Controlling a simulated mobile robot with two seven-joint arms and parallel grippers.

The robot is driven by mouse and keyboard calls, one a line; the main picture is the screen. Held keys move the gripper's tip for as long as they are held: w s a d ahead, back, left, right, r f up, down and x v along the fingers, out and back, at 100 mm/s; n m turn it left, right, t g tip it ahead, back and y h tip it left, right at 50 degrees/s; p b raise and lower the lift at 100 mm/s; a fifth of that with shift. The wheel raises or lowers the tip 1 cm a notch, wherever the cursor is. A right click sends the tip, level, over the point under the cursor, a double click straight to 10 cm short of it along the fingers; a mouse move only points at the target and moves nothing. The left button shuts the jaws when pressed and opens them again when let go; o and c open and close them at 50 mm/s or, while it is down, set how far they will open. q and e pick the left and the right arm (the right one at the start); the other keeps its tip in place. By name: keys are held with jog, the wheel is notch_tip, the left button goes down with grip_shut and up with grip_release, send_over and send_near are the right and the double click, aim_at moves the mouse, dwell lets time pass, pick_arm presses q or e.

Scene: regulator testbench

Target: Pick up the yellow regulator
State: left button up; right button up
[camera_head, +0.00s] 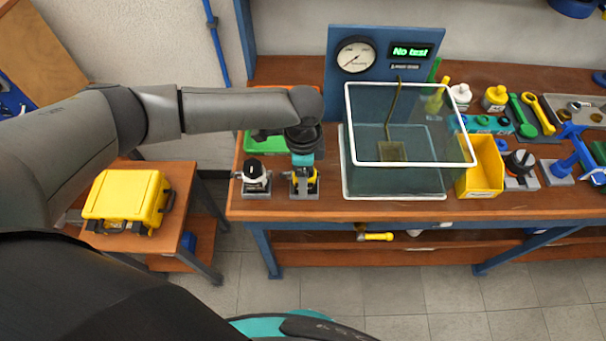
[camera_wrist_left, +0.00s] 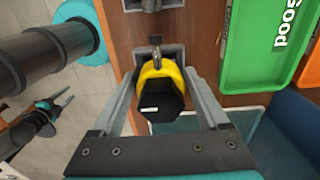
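The yellow regulator (camera_head: 313,180) stands at the front of the workbench, largely hidden under my left gripper (camera_head: 303,178) in the head view. In the left wrist view the yellow regulator (camera_wrist_left: 168,72) has a black knob facing the camera and sits in a grey holder. My left gripper (camera_wrist_left: 162,78) is open, with one finger on each side of the regulator and narrow gaps beside it. My right gripper (camera_wrist_left: 58,99) shows small at the left edge of the left wrist view, low over the floor, its fingers apart and empty.
A black-and-white regulator (camera_head: 256,177) stands left of the yellow one. A green tray (camera_head: 262,143) lies behind them. A glass water tank (camera_head: 395,183) stands close on the right, with a yellow bin (camera_head: 482,172) beyond. A yellow case (camera_head: 126,197) sits on the side table.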

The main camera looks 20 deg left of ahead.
pick_arm(q)
grip_shut()
dwell(0.4)
jog(key=shift+r, duration=0.1)
